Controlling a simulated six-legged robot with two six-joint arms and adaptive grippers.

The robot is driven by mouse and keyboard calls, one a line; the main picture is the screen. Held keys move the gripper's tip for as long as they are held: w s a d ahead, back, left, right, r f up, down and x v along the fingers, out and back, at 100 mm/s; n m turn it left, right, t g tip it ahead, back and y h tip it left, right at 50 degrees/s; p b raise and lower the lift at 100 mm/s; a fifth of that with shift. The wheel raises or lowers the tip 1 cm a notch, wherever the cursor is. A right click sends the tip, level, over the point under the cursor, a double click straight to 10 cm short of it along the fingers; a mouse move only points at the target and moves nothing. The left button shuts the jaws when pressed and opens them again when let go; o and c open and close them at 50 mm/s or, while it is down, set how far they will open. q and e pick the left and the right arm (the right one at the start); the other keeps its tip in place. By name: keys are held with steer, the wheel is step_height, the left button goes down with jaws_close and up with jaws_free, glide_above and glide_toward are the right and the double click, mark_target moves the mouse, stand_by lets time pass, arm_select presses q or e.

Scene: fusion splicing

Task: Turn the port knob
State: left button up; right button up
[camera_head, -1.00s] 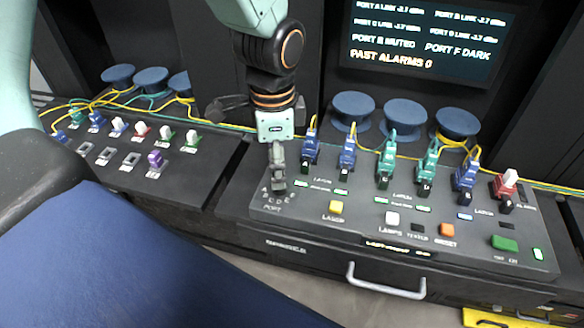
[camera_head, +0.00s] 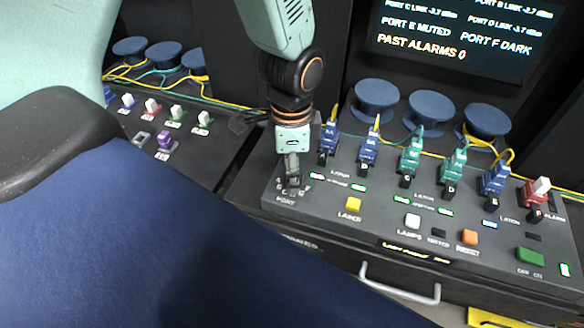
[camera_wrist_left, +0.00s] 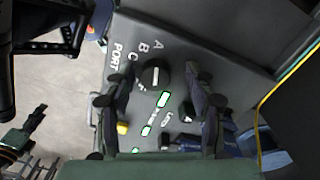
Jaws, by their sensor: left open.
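The port knob (camera_wrist_left: 155,74) is a round black knob with a white mark on its face, in the left wrist view. White letters and the word PORT run around it on the grey panel. My left gripper (camera_wrist_left: 160,100) is open, with one dark finger on either side of the knob's line; contact is not clear. In the head view the left gripper (camera_head: 291,182) points down at the panel's left end, over the PORT marking, and hides the knob. I do not see my right gripper.
The console (camera_head: 325,215) carries a yellow button (camera_head: 353,204), a white button (camera_head: 413,221), an orange button (camera_head: 469,237) and a green one (camera_head: 530,255). Several blue and teal plugs with cables stand behind them. A screen (camera_head: 460,35) hangs above. A drawer handle (camera_head: 400,287) is below.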

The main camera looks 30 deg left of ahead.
arm_select(q)
steer(key=shift+d, duration=0.4)
steer(key=shift+s+d+r, duration=0.15)
steer(key=shift+d, duration=0.3)
steer(key=shift+a, duration=0.55)
steer(key=shift+c, duration=0.8)
steer(key=shift+a+f, duration=0.2)
steer(key=shift+a, duration=0.05)
steer(key=shift+c, duration=1.6)
steer(key=shift+d+r, duration=0.1)
steer(key=shift+d, duration=0.4)
steer(key=c, duration=0.7)
